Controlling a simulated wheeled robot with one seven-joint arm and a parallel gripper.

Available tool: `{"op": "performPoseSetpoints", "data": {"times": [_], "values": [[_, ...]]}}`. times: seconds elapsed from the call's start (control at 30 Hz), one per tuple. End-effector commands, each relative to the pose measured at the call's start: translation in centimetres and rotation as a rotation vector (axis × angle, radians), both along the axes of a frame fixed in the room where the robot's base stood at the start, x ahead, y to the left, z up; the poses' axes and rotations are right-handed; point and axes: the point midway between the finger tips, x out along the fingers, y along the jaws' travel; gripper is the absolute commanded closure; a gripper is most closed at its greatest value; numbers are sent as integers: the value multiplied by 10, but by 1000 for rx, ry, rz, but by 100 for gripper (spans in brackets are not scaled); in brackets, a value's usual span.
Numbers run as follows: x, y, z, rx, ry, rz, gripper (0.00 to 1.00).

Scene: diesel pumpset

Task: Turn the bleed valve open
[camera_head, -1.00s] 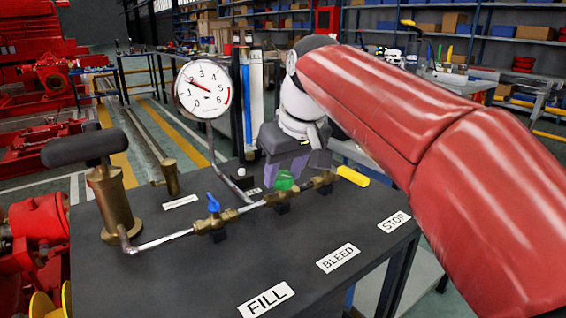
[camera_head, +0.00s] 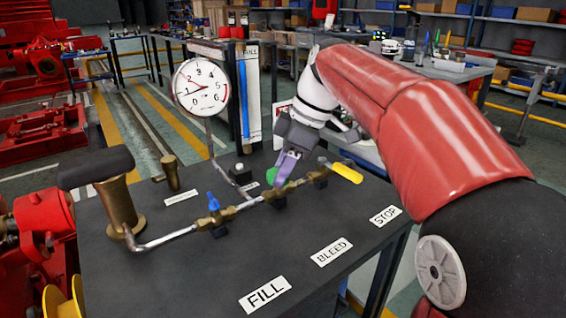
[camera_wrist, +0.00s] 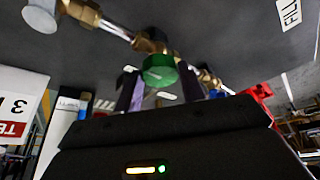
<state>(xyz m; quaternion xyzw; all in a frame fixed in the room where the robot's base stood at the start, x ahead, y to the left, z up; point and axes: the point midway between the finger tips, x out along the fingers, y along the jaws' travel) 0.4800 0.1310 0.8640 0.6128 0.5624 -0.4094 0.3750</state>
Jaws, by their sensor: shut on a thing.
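The bleed valve with its green round handle (camera_head: 271,176) sits in the middle of the brass pipe line on the dark bench top (camera_head: 200,275). In the wrist view the green handle (camera_wrist: 160,70) sits between my two purple fingers. My gripper (camera_head: 284,170) reaches it from above and behind and is shut on the handle. My gripper (camera_wrist: 158,86) partly hides the valve body. The BLEED label (camera_head: 331,252) lies on the bench in front.
A blue-handled valve (camera_head: 214,203) stands to the left and a yellow-handled valve (camera_head: 345,172) to the right, close to my gripper. A pressure gauge (camera_head: 201,86) stands behind. A hand pump (camera_head: 117,205) is at the left.

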Motion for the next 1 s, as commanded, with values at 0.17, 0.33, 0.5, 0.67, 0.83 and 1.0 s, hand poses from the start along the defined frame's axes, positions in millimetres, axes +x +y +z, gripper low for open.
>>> {"op": "performPoseSetpoints", "data": {"times": [0.17,0.33,0.5,0.67,0.83,1.0], "values": [[3,0,0,1,0,165,83],[4,0,0,1,-2,308,83],[5,0,0,0,-2,424,83],[5,1,0,0,-3,501,83],[5,1,0,0,-3,550,83],[5,1,0,-1,-3,570,83]]}}
